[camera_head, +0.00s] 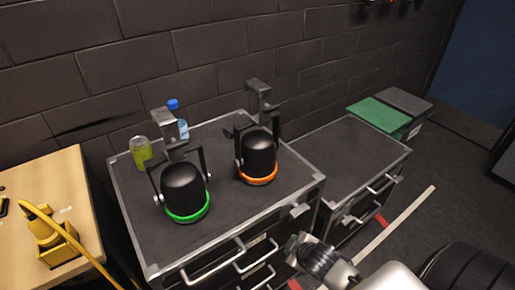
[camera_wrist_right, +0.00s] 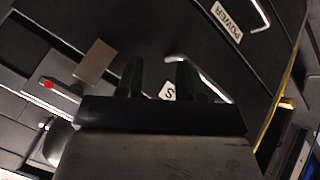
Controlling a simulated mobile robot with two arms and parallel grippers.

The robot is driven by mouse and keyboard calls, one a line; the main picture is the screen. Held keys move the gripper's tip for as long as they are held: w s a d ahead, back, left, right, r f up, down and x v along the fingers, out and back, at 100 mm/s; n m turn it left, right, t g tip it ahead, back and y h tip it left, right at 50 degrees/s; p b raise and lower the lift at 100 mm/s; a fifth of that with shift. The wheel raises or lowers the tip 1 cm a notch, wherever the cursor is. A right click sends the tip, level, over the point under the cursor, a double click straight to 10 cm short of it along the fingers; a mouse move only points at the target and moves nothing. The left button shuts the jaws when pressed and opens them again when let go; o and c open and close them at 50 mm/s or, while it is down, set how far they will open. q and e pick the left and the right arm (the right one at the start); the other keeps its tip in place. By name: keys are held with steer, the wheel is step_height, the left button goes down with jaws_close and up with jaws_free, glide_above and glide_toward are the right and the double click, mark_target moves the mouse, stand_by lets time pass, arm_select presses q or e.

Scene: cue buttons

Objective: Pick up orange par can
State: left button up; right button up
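The orange par can (camera_head: 257,157), a black stage light with an orange ring at its lower rim, stands on the dark cabinet top (camera_head: 225,205), right of its middle. A similar par can with a green ring (camera_head: 185,190) stands to its left. My right arm comes in at the bottom right of the head view, in front of and below the cabinet top, apart from the orange par can. In the right wrist view, the two dark fingers of my right gripper (camera_wrist_right: 158,80) stand apart with nothing between them, facing the drawer fronts. My left gripper is not in view.
A lower cabinet (camera_head: 345,150) with green and dark boxes (camera_head: 378,117) adjoins on the right. A wooden table (camera_head: 50,190) with a yellow item is at left. Drawer handles (camera_head: 240,262) protrude in front.

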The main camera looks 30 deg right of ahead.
step_height(320, 180, up, 9)
steer(key=w+n+t, duration=0.1)
steer(key=w+t, duration=0.1)
steer(key=n+t+y+p, duration=0.2)
steer(key=n+t+y, duration=0.2)
steer(key=n+t, duration=0.55)
glide_toward(270, 117)
steer(key=w+d+n+g, duration=0.2)
steer(key=w+d, duration=0.1)
steer(key=w+p, duration=0.1)
steer(key=w, duration=0.2)
steer(key=w+a+p, duration=0.1)
steer(key=w, duration=0.2)
steer(key=w+a, duration=0.1)
steer(key=w, duration=0.2)
steer(key=shift+w+f+p, duration=0.15)
steer(key=shift+w+p, duration=0.2)
steer(key=shift+p, duration=0.05)
steer(key=shift+w+f, duration=0.1)
steer(key=shift+w, duration=0.15)
steer(key=shift+s, duration=0.1)
steer(key=shift+c, duration=0.4)
jaws_close()
